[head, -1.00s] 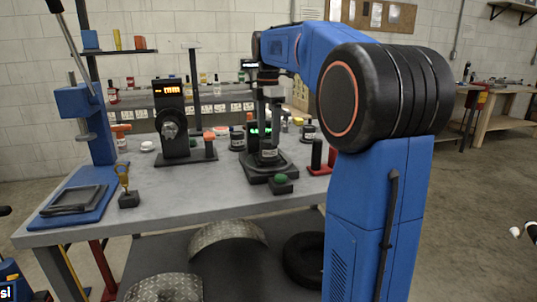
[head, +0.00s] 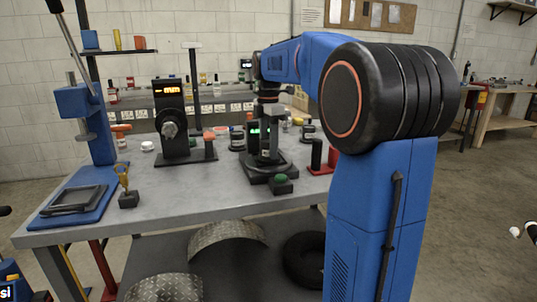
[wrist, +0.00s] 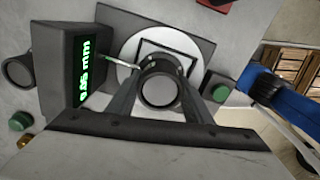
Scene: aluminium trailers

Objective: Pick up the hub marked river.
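A dark, round hub with a grey end face (wrist: 160,90) stands in the middle of the wrist view, over a pale disc (wrist: 118,50) on the gauge stand. I cannot read any name on it. My gripper (wrist: 160,76) has one dark finger on each side of the hub, close against it; I cannot tell whether they press on it. In the head view my gripper (head: 268,112) points down over the gauge stand (head: 266,168), and the hub there is mostly hidden. The gauge display (wrist: 84,70) glows green and reads about 0.05 mm.
A green button box (head: 281,183) stands in front of the gauge stand. A red holder (head: 322,169) with a black post is to the right. A dark machine with an orange display (head: 170,120) stands to the left.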

